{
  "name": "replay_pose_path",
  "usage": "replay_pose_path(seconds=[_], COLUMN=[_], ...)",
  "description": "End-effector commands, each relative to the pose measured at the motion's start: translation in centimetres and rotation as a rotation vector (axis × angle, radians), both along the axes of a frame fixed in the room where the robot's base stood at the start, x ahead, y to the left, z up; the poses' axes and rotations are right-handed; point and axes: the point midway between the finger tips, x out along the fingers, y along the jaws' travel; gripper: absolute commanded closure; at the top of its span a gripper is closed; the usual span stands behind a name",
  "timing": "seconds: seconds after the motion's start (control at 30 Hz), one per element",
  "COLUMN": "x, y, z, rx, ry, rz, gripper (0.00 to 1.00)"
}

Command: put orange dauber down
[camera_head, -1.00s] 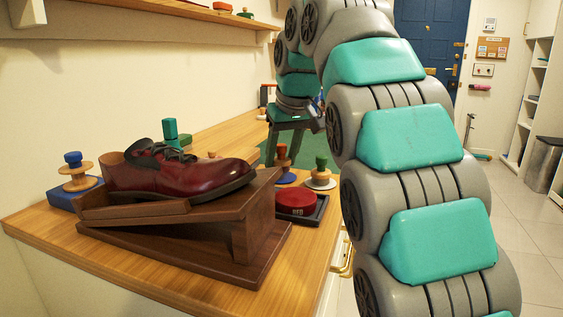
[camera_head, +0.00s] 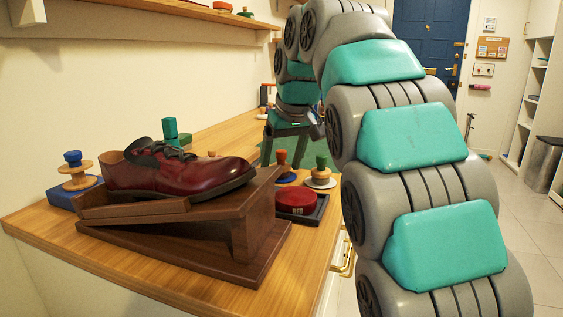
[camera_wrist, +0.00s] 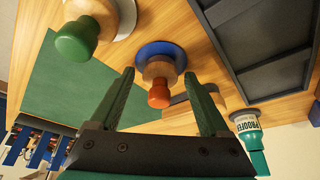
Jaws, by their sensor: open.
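The orange dauber (camera_wrist: 159,94) has an orange knob, a pale wooden body and a blue round base (camera_wrist: 160,50). It stands upright on the wooden counter in the head view (camera_head: 282,158), behind the red tin. My gripper (camera_wrist: 158,73) is open, its two dark green fingers on either side of the dauber in the wrist view, with a visible gap at each side. The fingers do not appear to touch it.
A green dauber (camera_head: 321,163) stands close beside it on a white base. A red tin (camera_head: 296,200) sits in a dark tray. A burgundy shoe (camera_head: 180,175) rests on a brown wooden stand (camera_head: 255,222). A teal-capped bottle (camera_wrist: 248,127) is right in the wrist view.

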Motion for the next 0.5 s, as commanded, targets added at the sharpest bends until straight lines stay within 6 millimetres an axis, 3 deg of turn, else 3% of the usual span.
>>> replay_pose_path(seconds=[0.27,0.5], x=[0.0,-0.7], y=[0.0,-0.3], z=[0.6,2.3], rx=[0.001,0.000], ry=[-0.003,-0.001], rz=[0.001,0.001], gripper=[0.20,0.20])
